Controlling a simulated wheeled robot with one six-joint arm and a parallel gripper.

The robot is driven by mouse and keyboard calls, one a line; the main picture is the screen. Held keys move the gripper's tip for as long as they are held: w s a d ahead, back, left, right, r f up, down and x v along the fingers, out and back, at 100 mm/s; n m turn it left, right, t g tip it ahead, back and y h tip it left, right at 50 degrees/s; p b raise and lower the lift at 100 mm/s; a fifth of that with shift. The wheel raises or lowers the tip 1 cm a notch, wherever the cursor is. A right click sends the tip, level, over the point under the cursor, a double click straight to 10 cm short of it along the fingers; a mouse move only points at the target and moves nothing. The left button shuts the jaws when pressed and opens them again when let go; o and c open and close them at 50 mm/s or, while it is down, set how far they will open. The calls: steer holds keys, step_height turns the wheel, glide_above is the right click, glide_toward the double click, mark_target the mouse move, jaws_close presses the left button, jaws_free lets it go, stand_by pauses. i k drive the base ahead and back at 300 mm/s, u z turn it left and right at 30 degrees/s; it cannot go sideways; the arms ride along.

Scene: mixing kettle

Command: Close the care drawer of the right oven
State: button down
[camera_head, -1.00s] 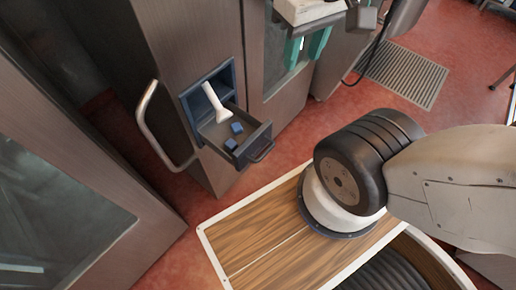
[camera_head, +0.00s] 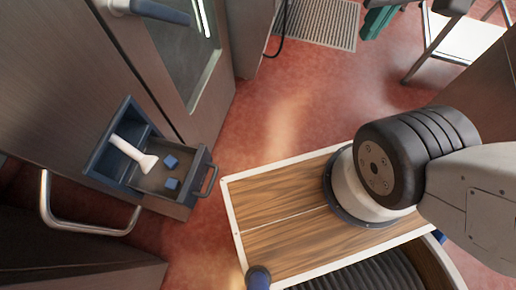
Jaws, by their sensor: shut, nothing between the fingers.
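The care drawer (camera_head: 196,190) is a small grey drawer that stands pulled out of a blue-lined opening (camera_head: 103,160) in the steel oven front. It has a dark bar handle (camera_head: 210,181) on its front. A white tool with a flared end (camera_head: 134,152) lies partly in the drawer, its narrow end toward the opening. Two small blue blocks (camera_head: 171,161) lie beside it.
A long curved metal door handle (camera_head: 88,231) sticks out left of and below the drawer. A glass-fronted steel door (camera_head: 190,60) stands above it. Red floor (camera_head: 285,110) is clear right of the drawer. A floor grate (camera_head: 320,22) and a metal-legged table (camera_head: 470,38) lie beyond.

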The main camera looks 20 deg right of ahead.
mark_target(192, 171)
steer(key=z, duration=1.4)
steer(key=k, duration=1.15)
steer(key=u, duration=2.55)
